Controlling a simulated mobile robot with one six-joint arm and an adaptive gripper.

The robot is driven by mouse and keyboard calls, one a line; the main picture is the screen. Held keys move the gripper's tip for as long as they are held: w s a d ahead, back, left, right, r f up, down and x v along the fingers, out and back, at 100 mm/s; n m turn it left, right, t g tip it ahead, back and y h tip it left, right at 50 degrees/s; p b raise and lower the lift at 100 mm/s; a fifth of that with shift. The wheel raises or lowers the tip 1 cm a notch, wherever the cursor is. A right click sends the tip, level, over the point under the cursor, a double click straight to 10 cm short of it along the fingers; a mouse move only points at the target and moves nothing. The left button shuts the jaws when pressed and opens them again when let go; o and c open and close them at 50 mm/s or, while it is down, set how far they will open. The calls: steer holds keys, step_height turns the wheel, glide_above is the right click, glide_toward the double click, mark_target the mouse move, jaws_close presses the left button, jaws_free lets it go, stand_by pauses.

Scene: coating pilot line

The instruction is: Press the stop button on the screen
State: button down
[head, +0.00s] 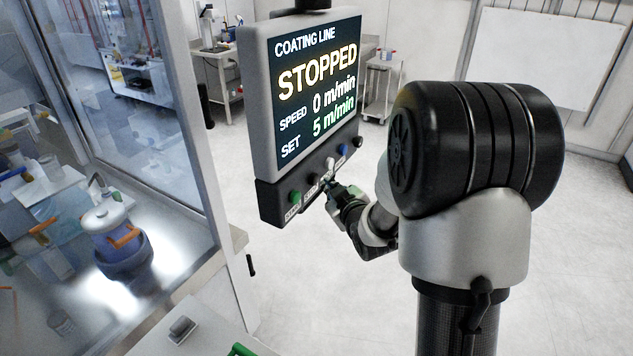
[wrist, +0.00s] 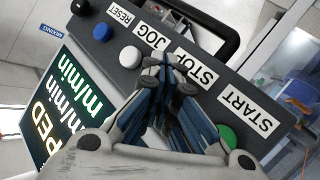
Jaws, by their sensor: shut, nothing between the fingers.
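The screen (head: 315,90) reads COATING LINE, STOPPED, SPEED 0 m/min, SET 5 m/min. Its dark button panel (head: 268,205) hangs below it and fills the wrist view's middle (wrist: 215,75). My gripper (head: 328,184) is at the panel's front, its fingers closed and empty. In the wrist view the fingertips (wrist: 169,78) lie over the row beside the STOP label (wrist: 196,68). The stop button is hidden behind them there, so I cannot tell whether they touch it. The green button (wrist: 227,137) by START and the white button (wrist: 130,57) by JOG flank the fingers.
A blue button (wrist: 102,32) by RESET and a black knob (wrist: 78,6) continue the row. A glass-fronted enclosure with a lidded vessel (head: 106,220) stands at left. A small trolley (head: 382,85) is behind the screen. Open floor surrounds my arm.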

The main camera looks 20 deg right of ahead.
steer(key=shift+s+d+b, duration=0.2)
steer(key=shift+s+d, duration=0.6)
steer(key=shift+s, duration=0.2)
steer(key=shift+s+d+b, duration=0.15)
steer(key=shift+s+d, duration=0.6)
steer(key=shift+s, duration=0.25)
steer(key=s+a+f+m+g+b, duration=0.1)
steer(key=s+a, duration=0.4)
steer(key=s, duration=0.5)
steer(key=s+a+m+g+b, duration=0.2)
steer(key=s+a+g+b, duration=0.2)
steer(key=s, duration=0.7)
steer(key=s+a+f+m+g+y+b, duration=0.1)
steer(key=s+a+g+b, duration=0.2)
steer(key=s+a+g, duration=0.2)
steer(key=s+a, duration=0.3)
steer(key=s, duration=0.3)
steer(key=shift+a+f, duration=0.25)
steer(key=shift+f, duration=0.1)
